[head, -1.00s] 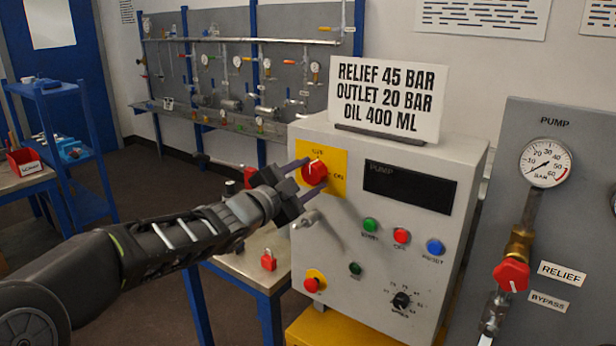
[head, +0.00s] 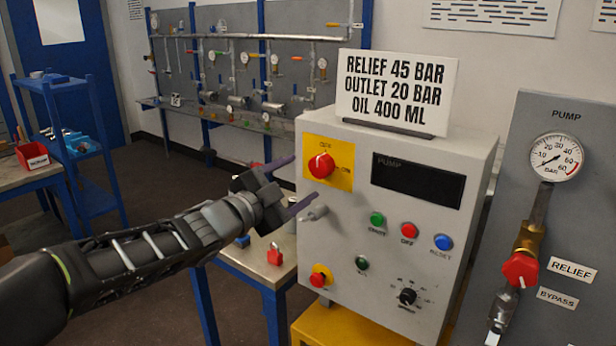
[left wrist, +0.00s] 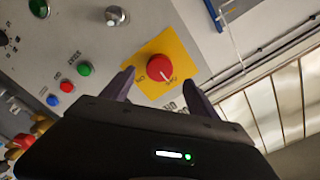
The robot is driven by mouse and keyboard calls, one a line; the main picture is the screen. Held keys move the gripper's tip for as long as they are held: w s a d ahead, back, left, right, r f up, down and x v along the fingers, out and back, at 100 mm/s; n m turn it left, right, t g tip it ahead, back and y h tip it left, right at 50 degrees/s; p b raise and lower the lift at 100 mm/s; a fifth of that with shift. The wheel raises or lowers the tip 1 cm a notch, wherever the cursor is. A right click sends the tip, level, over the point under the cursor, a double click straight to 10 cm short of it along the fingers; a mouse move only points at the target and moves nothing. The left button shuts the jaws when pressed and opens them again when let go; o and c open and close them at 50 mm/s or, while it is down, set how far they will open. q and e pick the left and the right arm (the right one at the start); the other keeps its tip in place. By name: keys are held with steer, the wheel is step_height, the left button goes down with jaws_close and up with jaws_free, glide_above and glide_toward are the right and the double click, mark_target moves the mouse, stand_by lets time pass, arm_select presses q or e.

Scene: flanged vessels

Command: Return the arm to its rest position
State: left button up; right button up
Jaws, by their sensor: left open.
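My left gripper (head: 292,184) is open and empty, its two fingers apart in front of the left side of the grey pump control box (head: 335,245). The red rotary knob (head: 321,165) on its yellow plate is just to the right of the upper finger, with a visible gap. In the left wrist view, the gripper's fingers (left wrist: 160,88) point toward the panel, and the red knob (left wrist: 160,68) appears between and beyond them. My left arm reaches in from the left. My right gripper is not in view.
A low table (head: 240,262) with a red padlock (head: 274,255) stands below the gripper. A blue shelf cart (head: 95,205) is at the left. A gauge panel (head: 590,120) with a red valve handle (head: 520,270) stands at the right. A sign (head: 395,92) tops the control box.

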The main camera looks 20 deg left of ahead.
arm_select(q)
steer(key=shift+s+a, duration=0.2)
steer(key=shift+s, duration=0.4)
steer(key=s+d+f+n+g+y, duration=0.15)
steer(key=f+n, duration=0.25)
steer(key=f, duration=0.8)
steer(key=s+d+f+n+g, duration=0.2)
steer(key=d+f+n+g, duration=0.15)
steer(key=f, duration=0.85)
steer(key=s+d+f+n+g+y, duration=0.15)
steer(key=f+n, duration=0.25)
steer(key=f, duration=0.8)
steer(key=s+d+f+n+g, duration=0.2)
steer(key=s+d+f+g, duration=0.1)
steer(key=s+f, duration=0.9)
steer(key=s+d+f+n+g, duration=0.2)
steer(key=s+f+g, duration=0.4)
steer(key=s+f, duration=0.6)
steer(key=s+d, duration=0.1)
steer(key=s, duration=0.4)
steer(key=shift+d, duration=0.35)
